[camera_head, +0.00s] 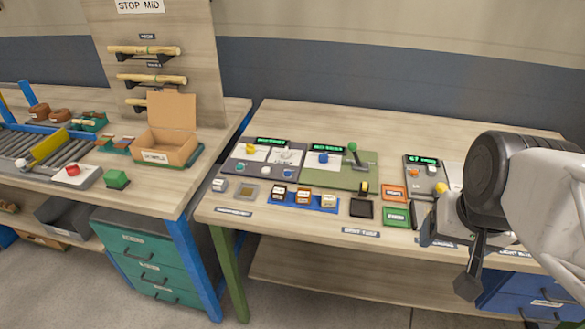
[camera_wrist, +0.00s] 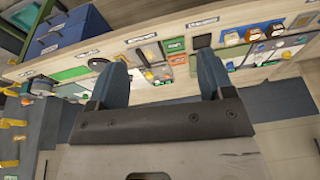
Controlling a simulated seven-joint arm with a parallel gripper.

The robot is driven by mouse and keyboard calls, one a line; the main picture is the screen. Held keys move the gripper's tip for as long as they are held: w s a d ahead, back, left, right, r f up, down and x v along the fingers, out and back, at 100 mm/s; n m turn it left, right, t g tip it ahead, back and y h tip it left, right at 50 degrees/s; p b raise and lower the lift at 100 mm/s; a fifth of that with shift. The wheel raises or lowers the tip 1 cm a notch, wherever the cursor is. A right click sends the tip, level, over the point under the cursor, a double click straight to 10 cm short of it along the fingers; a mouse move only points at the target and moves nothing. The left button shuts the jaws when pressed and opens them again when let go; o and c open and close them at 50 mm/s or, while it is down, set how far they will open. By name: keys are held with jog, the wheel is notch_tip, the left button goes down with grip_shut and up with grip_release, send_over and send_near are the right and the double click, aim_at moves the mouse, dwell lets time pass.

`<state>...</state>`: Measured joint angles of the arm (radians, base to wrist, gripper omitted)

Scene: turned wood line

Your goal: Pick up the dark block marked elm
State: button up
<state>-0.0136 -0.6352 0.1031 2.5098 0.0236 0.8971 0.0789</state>
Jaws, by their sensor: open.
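Three small blocks with pale labels stand in a row on a blue rack (camera_head: 316,208) on the right-hand bench. The left block (camera_head: 278,193) looks darkest, the middle block (camera_head: 303,197) is brown and the right block (camera_head: 329,201) is lighter tan. The lettering is too small to read, so I cannot tell which says elm. The row also shows at the upper right of the wrist view, with its dark block (camera_wrist: 275,29) at the right end. My gripper (camera_wrist: 162,75) is open and empty. In the head view my gripper (camera_head: 468,285) is at the bench's front right, well right of the blocks.
Behind the blocks are a grey panel (camera_head: 240,170) and a green panel (camera_head: 362,172) with knobs and a lever. A black tray (camera_head: 362,209), green tray (camera_head: 396,216) and orange tray (camera_head: 393,192) lie to their right. An open cardboard box (camera_head: 165,145) stands on the left bench.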

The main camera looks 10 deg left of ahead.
jog(key=w+a+f+m+t+y, duration=0.2)
jog(key=w+a+m+t, duration=0.1)
jog(key=w+a+m, duration=0.65)
jog(key=w+a+f+m+t+y, duration=0.2)
jog(key=w+a+f+m+t, duration=0.15)
jog(key=w+a+m, duration=0.6)
jog(key=w+a+f+m+t, duration=0.1)
jog(key=w+a+f+m, duration=0.15)
jog(key=a, duration=0.35)
jog(key=w+a+f+m+t, duration=0.1)
jog(key=a+f+m+t, duration=0.1)
jog(key=a+f+m, duration=0.3)
jog(key=m+h, duration=0.4)
jog(key=m, duration=0.4)
send_near(278, 194)
jog(key=shift+w+f+t, duration=0.35)
jog(key=shift+w+t, duration=0.1)
jog(key=shift+w, duration=0.2)
jog(key=shift+s+f+m, duration=0.2)
jog(key=shift+f+m, duration=0.15)
jog(key=shift+f, duration=0.05)
jog(key=shift+x, duration=1.35)
